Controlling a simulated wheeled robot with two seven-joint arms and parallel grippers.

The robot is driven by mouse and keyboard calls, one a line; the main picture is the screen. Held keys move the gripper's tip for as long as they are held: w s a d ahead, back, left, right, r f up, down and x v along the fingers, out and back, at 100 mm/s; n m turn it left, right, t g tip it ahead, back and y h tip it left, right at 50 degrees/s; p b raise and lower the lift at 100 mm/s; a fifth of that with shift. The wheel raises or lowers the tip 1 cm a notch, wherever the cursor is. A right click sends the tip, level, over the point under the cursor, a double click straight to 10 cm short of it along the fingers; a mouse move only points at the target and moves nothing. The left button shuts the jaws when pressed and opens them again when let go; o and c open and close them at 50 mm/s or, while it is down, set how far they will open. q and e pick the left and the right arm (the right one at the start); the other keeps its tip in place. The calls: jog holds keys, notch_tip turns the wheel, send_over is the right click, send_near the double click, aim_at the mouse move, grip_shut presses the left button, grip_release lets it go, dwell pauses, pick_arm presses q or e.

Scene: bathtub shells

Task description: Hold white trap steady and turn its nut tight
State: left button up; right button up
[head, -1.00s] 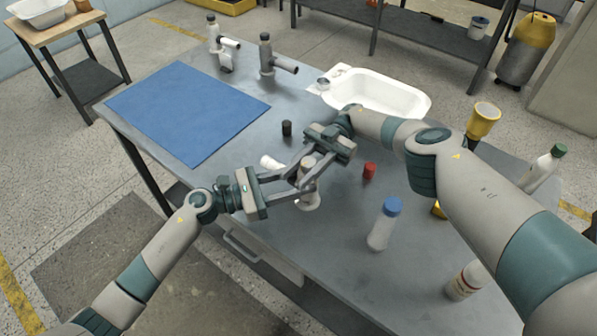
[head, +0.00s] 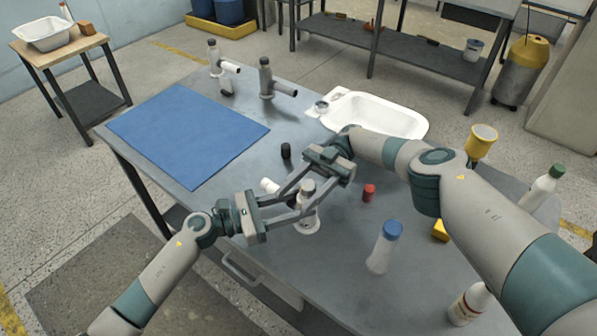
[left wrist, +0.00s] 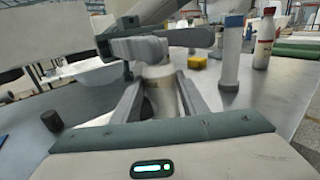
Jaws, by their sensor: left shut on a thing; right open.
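The white trap (head: 307,222) stands upright on the grey table, with its flared base on the top and a white pipe end (head: 268,186) showing at its left. My left gripper (head: 306,203) is shut on the trap's body from the left. In the left wrist view the pale trap body (left wrist: 164,92) is between my left fingers. My right gripper (head: 303,185) is open, with its fingers reaching around the grey nut at the trap's top (head: 307,186). The fingers partly hide the nut, and I cannot tell whether they touch it.
A black cap (head: 286,151) and a red cap (head: 369,193) stand near the trap. A blue-capped bottle (head: 382,250) is to the right. A blue mat (head: 187,133), two fittings and a white basin (head: 372,116) lie farther back. The table's front edge is close.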

notch_tip(320, 180, up, 9)
jog(key=shift+r, duration=0.2)
dwell(0.4)
jog(key=shift+d+f, duration=0.1)
jog(key=w+d+f+n+t+y, duration=0.1)
jog(key=d+f+n+t+y, duration=0.1)
jog(key=n, duration=0.7)
jog(key=w+d+f+n+t+y, duration=0.1)
jog(key=d+f+n+t, duration=0.3)
jog(key=n, duration=0.5)
jog(key=w+d+f+n+t+y, duration=0.2)
jog(key=d+f+n+t+y, duration=0.1)
jog(key=n, duration=0.6)
jog(key=shift+d+f+t+y, duration=0.2)
jog(key=shift+d+t+y, duration=0.05)
jog(key=shift+t, duration=0.45)
jog(key=shift+d+f+t+y, duration=0.2)
jog(key=shift+t+y, duration=0.05)
jog(key=shift+t, duration=0.45)
jog(key=shift+a, duration=0.15)
jog(key=a, duration=0.4)
jog(key=s+a, duration=0.1)
jog(key=a, duration=0.6)
jog(key=shift+s+a, duration=0.3)
jog(key=shift+s, duration=0.05)
